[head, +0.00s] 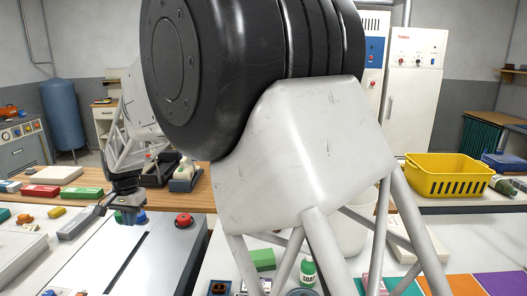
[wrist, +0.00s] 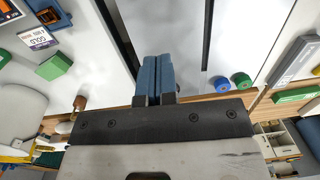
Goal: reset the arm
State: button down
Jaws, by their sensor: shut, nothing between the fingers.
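My gripper (wrist: 158,78) shows in the wrist view with its two blue fingers pressed together and nothing between them. It hangs above a flat grey-white machine top with a dark slot. In the head view, my arm's large black joint and white links fill the middle and hide much of the scene. The dark wrist end of my arm hangs at the left, over the far end of the machine (head: 130,262). The fingertips are hard to make out there.
A red button (head: 184,220) stands on the machine. Green (wrist: 222,85) and blue (wrist: 241,80) round buttons lie close to my gripper. A yellow basket (head: 446,176) stands at the right. A green block (head: 262,260) and a soap bottle (head: 308,274) stand on the front counter.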

jog(key=s+d+r+t, duration=0.15)
jog(key=d+r, duration=0.25)
jog(key=d, duration=0.8)
jog(key=s+d+r, duration=0.3)
jog(key=d, duration=1)
jog(key=s+d+r, duration=0.3)
jog(key=d+r, duration=0.1)
jog(key=d, duration=0.8)
jog(key=s+d+f, duration=0.2)
jog(key=s+d, duration=0.9)
jog(key=s, duration=0.1)
jog(key=s+d+f+t, duration=0.1)
jog(key=s+d+f, duration=0.2)
jog(key=s+d, duration=0.9)
jog(key=shift+s+d+f+h, duration=0.15)
jog(key=shift+s+d+h, duration=0.05)
jog(key=shift+s+h, duration=0.25)
